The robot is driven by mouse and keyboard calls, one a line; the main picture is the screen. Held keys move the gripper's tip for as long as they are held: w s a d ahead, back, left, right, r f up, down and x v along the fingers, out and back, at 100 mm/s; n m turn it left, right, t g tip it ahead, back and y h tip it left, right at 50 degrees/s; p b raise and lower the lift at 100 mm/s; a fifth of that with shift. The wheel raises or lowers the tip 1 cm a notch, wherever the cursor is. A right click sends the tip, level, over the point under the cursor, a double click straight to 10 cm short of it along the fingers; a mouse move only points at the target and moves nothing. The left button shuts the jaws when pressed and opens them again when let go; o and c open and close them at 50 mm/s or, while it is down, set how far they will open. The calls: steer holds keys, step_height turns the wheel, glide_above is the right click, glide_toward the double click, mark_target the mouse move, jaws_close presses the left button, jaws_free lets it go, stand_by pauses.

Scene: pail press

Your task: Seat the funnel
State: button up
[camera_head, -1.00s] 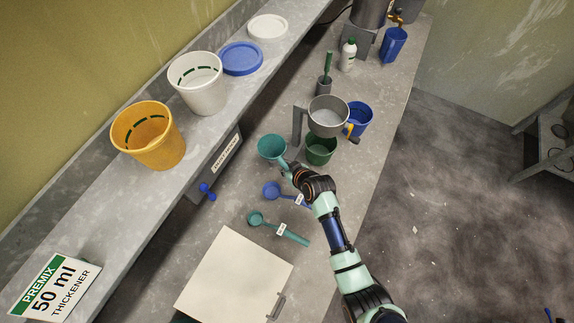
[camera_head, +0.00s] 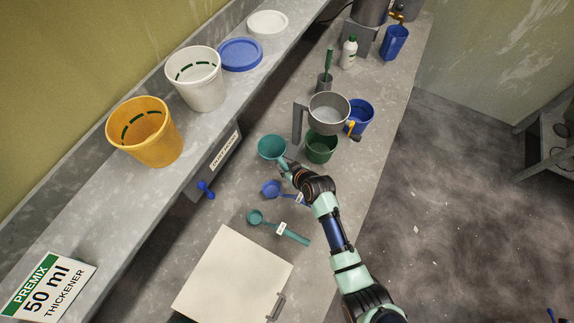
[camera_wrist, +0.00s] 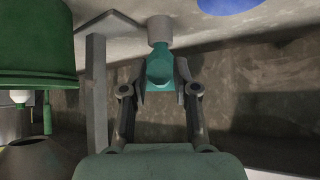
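The teal funnel (camera_head: 272,147) is at the tip of my gripper (camera_head: 286,165) in the head view, wide mouth up, over the middle of the bench. In the wrist view, which looks upside down, the funnel (camera_wrist: 159,70) sits between the two fingers of my gripper (camera_wrist: 161,84), which appear closed on its sides. A pale cylinder (camera_wrist: 158,29) lies at its narrow end, towards the bench. Whether the funnel touches the bench cannot be told. A dark green pail (camera_head: 321,151) stands just right of it; the pail also shows in the wrist view (camera_wrist: 38,45).
A grey hopper (camera_head: 329,113) on a bracket stands above the green pail, with a blue jug (camera_head: 360,115) beside it. Blue (camera_head: 271,189) and teal (camera_head: 256,217) scoops lie nearer. A pale board (camera_head: 233,277) lies in front. Yellow (camera_head: 145,140) and white (camera_head: 194,88) pails stand on the shelf.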

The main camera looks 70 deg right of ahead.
steer(key=o, duration=0.3)
steer(key=v, duration=1.2)
stand_by(0.3)
